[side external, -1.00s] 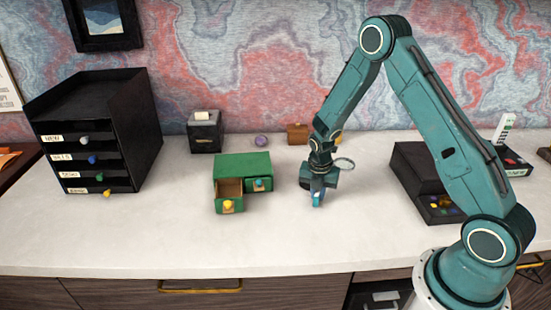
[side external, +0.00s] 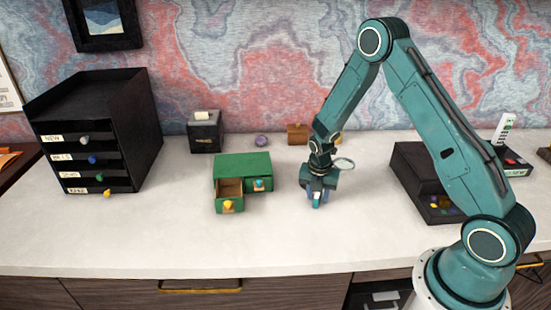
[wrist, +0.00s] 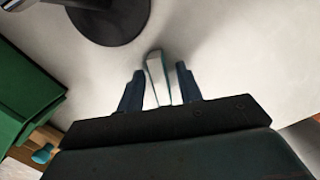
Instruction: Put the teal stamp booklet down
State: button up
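The teal stamp booklet (side external: 316,199) is a small, narrow piece with a teal edge, low at the white desk top between my fingers. In the wrist view, the booklet (wrist: 157,78) looks pale with a teal edge and is slightly tilted. My gripper (side external: 316,198) points down just right of the small green drawer box. In the wrist view, my gripper (wrist: 160,82) has its two dark blue fingers apart, one on each side of the booklet, with narrow gaps showing. The booklet's near end is hidden by the gripper body.
The green drawer box (side external: 243,168) stands to the left, its left drawer pulled out. A dark round base (wrist: 110,20) is close by in the wrist view. A black drawer tower (side external: 110,125) stands far left, a dark box (side external: 415,175) right. The desk front is clear.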

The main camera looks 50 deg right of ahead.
notch_tip(320, 180, up, 12)
jog(key=a, duration=0.1)
jog(key=shift+s+a, duration=0.35)
dwell(0.4)
dwell(0.5)
notch_tip(320, 180, up, 9)
jog(key=m+t, duration=0.1)
jog(key=m, duration=0.4)
send_over(316, 197)
jog(key=s+a, duration=0.3)
jog(key=s+a+r+m+t, duration=0.2)
jog(key=s+a+r+m, duration=0.2)
jog(key=s+r+m, duration=0.3)
jog(key=s+a+r+m+t, duration=0.1)
jog(key=s+a+r+m, duration=0.1)
jog(key=s+m, duration=0.3)
jog(key=s+a+r+m+t+y, duration=0.1)
jog(key=s+a+r+m, duration=0.1)
jog(key=s+m, duration=0.3)
jog(key=s+r, duration=0.1)
jog(key=s, duration=0.2)
jog(key=shift+s+a+r+m+y, duration=0.25)
jog(key=shift+a+r+m+y, duration=0.05)
jog(key=shift+a+r, duration=0.1)
